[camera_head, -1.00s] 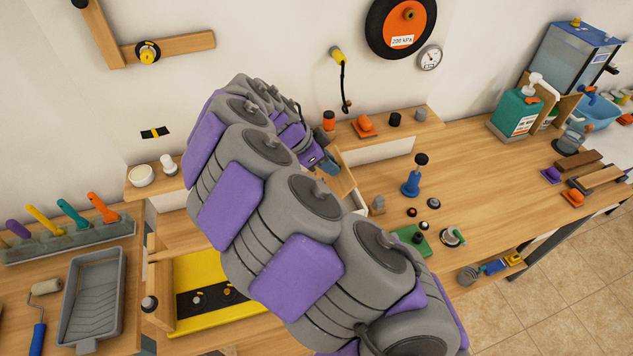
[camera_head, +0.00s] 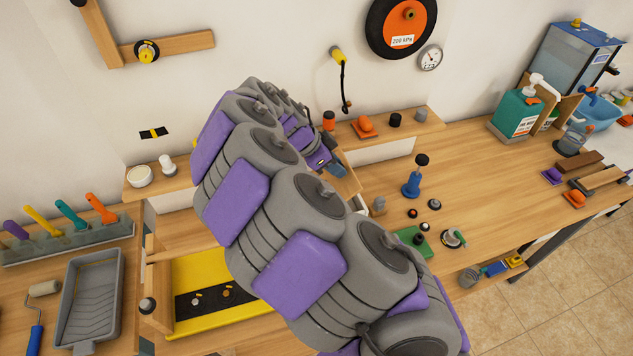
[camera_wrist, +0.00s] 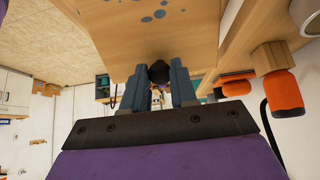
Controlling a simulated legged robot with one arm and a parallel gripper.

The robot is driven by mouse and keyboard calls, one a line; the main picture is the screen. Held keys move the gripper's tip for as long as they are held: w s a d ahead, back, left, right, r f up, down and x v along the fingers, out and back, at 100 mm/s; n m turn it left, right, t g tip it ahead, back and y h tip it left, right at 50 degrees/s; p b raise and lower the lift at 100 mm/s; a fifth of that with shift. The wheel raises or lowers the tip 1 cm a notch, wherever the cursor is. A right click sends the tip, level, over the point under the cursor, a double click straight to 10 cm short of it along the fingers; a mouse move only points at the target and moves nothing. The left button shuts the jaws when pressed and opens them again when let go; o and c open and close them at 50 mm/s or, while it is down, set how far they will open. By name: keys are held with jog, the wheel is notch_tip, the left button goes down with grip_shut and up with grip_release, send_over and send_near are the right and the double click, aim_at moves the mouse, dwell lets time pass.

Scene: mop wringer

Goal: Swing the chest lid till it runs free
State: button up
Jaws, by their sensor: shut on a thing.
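In the wrist view, my gripper (camera_wrist: 156,88) has its two blue-grey fingers closed around a small black knob (camera_wrist: 158,72). The knob sits at the edge of a pale wooden panel, which looks like the chest lid (camera_wrist: 135,40) and has blue spots on its face. In the head view, my gripper (camera_head: 334,168) is at the far end of my purple and grey arm, near a wooden panel edge (camera_head: 348,185) on the bench. My arm hides most of the chest, so the lid's angle and hinge cannot be told.
A wooden shelf with an orange-topped block (camera_head: 366,127) stands behind the gripper. A blue pump-like tool (camera_head: 412,178) and a green block (camera_head: 412,240) stand to the right. A yellow tray (camera_head: 205,290) lies left of my arm. The bench further right has free room.

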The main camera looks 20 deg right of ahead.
aim_at(348, 176)
jog(key=shift+b+x, duration=0.45)
jog(key=shift+x, duration=0.6)
jog(key=shift+d, duration=0.2)
jog(key=shift+b+x, duration=0.55)
jog(key=shift+x, duration=0.45)
jog(key=shift+b+x, duration=0.65)
jog(key=shift+x, duration=0.45)
jog(key=shift+a+f, duration=0.1)
jog(key=shift+f, duration=0.05)
